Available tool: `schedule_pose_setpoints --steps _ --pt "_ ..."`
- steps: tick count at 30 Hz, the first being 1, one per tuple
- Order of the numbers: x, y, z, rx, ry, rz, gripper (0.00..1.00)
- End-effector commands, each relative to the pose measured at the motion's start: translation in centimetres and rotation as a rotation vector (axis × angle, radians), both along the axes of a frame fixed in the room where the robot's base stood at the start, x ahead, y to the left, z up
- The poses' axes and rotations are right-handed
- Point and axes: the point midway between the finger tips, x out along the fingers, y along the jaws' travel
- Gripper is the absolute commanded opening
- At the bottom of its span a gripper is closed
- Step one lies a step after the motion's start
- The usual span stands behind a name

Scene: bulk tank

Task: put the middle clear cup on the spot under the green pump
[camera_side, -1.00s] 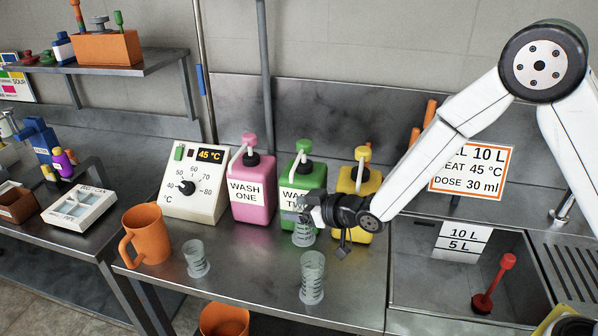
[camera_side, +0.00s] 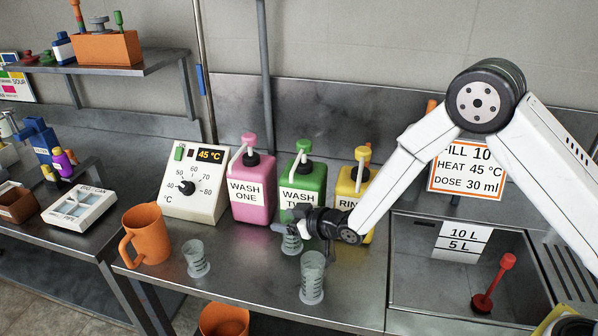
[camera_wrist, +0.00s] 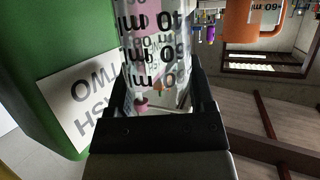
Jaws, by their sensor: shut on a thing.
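The middle clear cup (camera_side: 291,243) is upright in my gripper (camera_side: 294,224), just in front of the green pump bottle (camera_side: 302,182). The wrist view shows the cup (camera_wrist: 155,50) with its printed marks between the two fingers of my gripper (camera_wrist: 158,100), shut on it. The green bottle (camera_wrist: 70,30) with its label is close beside it at the left of that view. I cannot tell whether the cup's base touches the counter. The spot under the green pump is hidden. A clear cup (camera_side: 195,260) stands to the left and another (camera_side: 312,280) nearer the front.
The pink pump bottle (camera_side: 252,192) stands left of the green one; the yellow one (camera_side: 352,187) is to its right, partly behind my arm. An orange jug (camera_side: 148,236) and a dial box (camera_side: 192,185) stand left. A sink (camera_side: 460,270) is right.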

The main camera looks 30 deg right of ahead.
Motion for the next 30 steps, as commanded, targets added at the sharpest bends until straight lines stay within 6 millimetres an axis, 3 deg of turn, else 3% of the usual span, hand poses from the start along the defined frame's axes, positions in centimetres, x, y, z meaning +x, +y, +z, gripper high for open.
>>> schedule_pose_setpoints --steps 5,20,21,23,30 --pt "0.0 0.0 -1.5 0.0 0.0 0.0 0.13" --pt "0.0 0.0 -2.0 0.0 -0.001 0.0 0.13" --pt "0.0 0.0 -1.9 0.0 -0.001 0.0 0.81" --pt "0.0 0.0 -1.9 0.0 -0.001 0.0 1.0" --pt "0.0 0.0 -1.9 0.0 -0.001 0.0 1.0"
